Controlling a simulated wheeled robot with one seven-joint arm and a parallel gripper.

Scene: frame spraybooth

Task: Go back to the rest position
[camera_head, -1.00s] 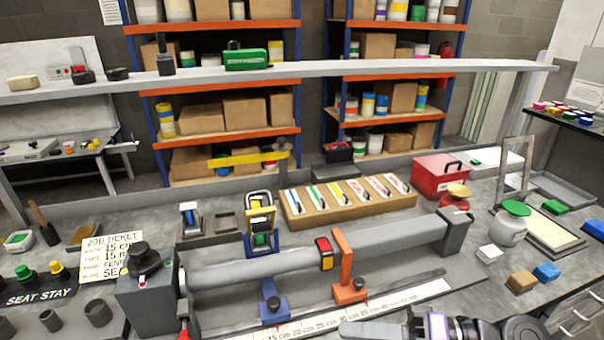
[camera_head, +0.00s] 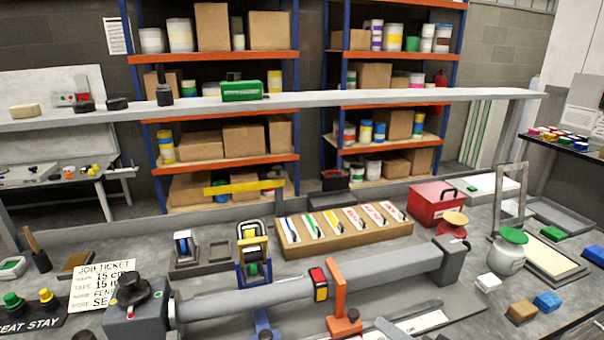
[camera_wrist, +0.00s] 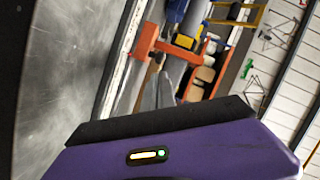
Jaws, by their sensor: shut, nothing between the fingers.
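In the wrist view the purple body of my gripper with its black edge fills the bottom, and the narrow grey fingers (camera_wrist: 166,88) are together with nothing between them. In the head view only a grey piece, apparently the fingers, shows at the bottom edge, right of the orange clamp (camera_head: 340,300). The long grey tube (camera_head: 380,271) lies across the bench fixture, with a red and yellow band (camera_head: 319,284) around it. I cannot tell the gap between my gripper and the ruler strip (camera_head: 421,322).
A wooden tray (camera_head: 350,245) of colored strips stands behind the tube. A red toolbox (camera_head: 436,203), a green-topped jar (camera_head: 509,255) and several blocks stand at right. A grey beam (camera_head: 330,99) crosses above the bench. The job ticket (camera_head: 92,283) is at left.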

